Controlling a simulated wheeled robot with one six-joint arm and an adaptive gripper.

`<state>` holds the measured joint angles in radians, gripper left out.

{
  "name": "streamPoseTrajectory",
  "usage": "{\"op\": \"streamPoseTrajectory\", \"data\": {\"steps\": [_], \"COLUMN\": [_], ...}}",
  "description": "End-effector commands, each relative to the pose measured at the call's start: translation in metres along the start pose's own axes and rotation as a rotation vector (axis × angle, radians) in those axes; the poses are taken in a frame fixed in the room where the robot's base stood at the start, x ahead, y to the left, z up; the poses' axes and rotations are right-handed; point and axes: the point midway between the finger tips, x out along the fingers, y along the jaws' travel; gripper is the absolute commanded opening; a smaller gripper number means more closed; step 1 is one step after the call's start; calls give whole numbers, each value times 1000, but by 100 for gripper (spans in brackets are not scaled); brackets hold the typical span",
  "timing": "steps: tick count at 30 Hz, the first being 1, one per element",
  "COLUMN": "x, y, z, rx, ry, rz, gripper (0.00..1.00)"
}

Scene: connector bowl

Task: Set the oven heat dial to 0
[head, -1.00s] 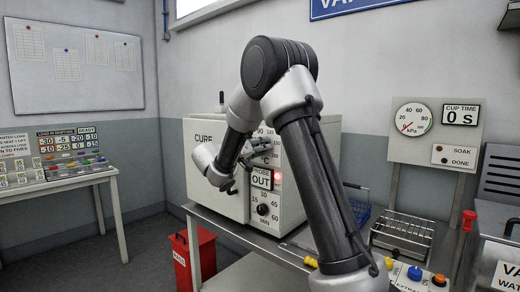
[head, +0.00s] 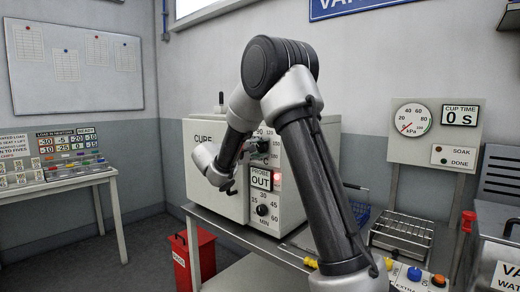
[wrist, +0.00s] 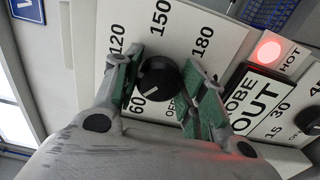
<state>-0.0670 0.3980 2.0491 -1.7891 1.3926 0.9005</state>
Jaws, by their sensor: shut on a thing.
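The oven (head: 213,132) is a white box with a control panel on its right-hand face, partly behind my arm. The heat dial (wrist: 157,76) is a round black knob with a white pointer line. The pointer slants toward the lower left, near the 60 mark; the exact reading is hard to tell. The numbers 120, 150 and 180 ring the knob's far side. My gripper (wrist: 162,82) has its green-padded fingers on either side of the knob and is shut on it. In the head view the heat dial (head: 262,146) shows just beside my wrist.
Below the heat dial are a PROBE OUT sign (head: 261,179), a lit red HOT lamp (wrist: 268,50) and a black minute dial (head: 262,209). A wire rack (head: 403,232) and a blue basket (head: 358,212) stand to the right. A red bin (head: 193,257) stands below left.

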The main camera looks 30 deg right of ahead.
Motion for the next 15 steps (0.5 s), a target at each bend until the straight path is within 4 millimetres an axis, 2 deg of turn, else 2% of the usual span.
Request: {"op": "streamPoseTrajectory", "data": {"steps": [15], "x": [-1], "y": [1], "z": [-1], "rx": [-488], "ry": [2], "rz": [-1], "gripper": [18]}}
